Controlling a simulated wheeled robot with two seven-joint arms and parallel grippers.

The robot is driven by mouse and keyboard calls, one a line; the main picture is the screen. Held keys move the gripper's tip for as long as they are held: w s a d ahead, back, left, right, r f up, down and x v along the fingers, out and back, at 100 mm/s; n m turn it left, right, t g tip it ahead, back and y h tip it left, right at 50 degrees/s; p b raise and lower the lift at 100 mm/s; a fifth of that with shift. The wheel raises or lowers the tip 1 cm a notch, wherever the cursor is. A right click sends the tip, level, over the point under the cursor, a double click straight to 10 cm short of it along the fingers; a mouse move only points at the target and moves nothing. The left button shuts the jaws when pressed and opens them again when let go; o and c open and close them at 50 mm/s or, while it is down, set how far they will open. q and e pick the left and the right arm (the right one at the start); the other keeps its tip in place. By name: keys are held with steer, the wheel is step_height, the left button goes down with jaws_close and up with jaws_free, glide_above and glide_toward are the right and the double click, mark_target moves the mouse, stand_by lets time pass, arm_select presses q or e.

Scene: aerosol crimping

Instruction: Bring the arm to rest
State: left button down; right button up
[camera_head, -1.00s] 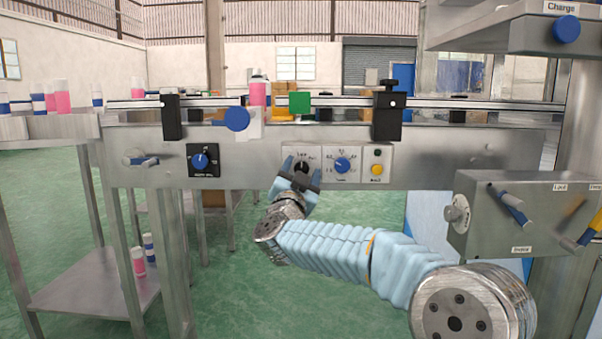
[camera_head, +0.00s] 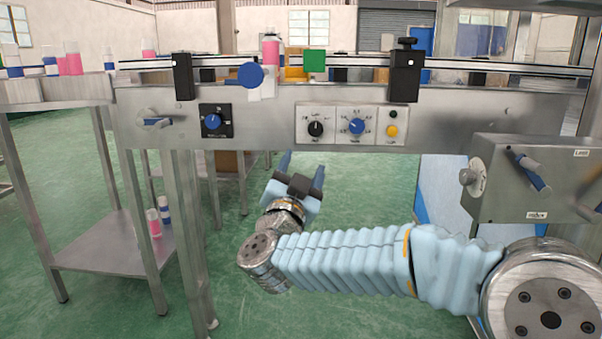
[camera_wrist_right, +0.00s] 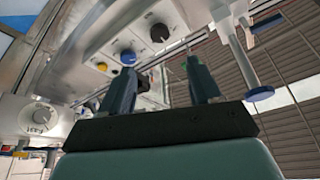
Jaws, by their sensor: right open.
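My right gripper (camera_head: 302,170) is open and empty in the head view. It is below and in front of the conveyor's control panel, apart from it, with its fingers pointing up toward it. The right arm, in a pale blue ribbed sleeve, comes in from the lower right. In the right wrist view the two dark fingers (camera_wrist_right: 162,88) are spread with nothing between them. A black knob (camera_head: 315,129) on a white plate is above the gripper, and it also shows in the right wrist view (camera_wrist_right: 159,33). My left gripper is not in view.
The steel conveyor (camera_head: 270,110) spans the view, with a blue knob (camera_head: 356,126) and yellow button (camera_head: 391,131). A grey box (camera_head: 530,180) with levers stands at right. A side table (camera_head: 100,240) holds cans at left. Green floor is open below the conveyor.

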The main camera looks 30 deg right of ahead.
steer(key=shift+s+a+f, duration=0.15)
steer(key=shift+s+a, duration=0.05)
steer(key=shift+s, duration=0.1)
steer(key=w+a+f+n+y, duration=0.3)
steer(key=w+f+n+y, duration=0.15)
steer(key=f, duration=0.55)
steer(key=w+a+f+n+y, duration=0.3)
steer(key=w+f+y, duration=0.15)
steer(key=f, duration=0.65)
steer(key=s+a+f+n+g+y, duration=0.2)
steer(key=f+y, duration=0.1)
steer(key=f, duration=0.7)
steer(key=s+a+f+n+g+y, duration=0.1)
steer(key=s+a+f+g+y, duration=0.15)
steer(key=f, duration=0.85)
steer(key=s+a+f+n+g+y, duration=0.1)
steer(key=s+a+f+g+y, duration=0.3)
steer(key=s+f, duration=0.75)
steer(key=s+a+f+g, duration=0.2)
steer(key=s+f+g, duration=0.5)
steer(key=s+f, duration=0.45)
step_height(320, 180, up, 13)
steer(key=s+p, duration=0.2)
steer(key=p, duration=1)
steer(key=shift+a, duration=0.4)
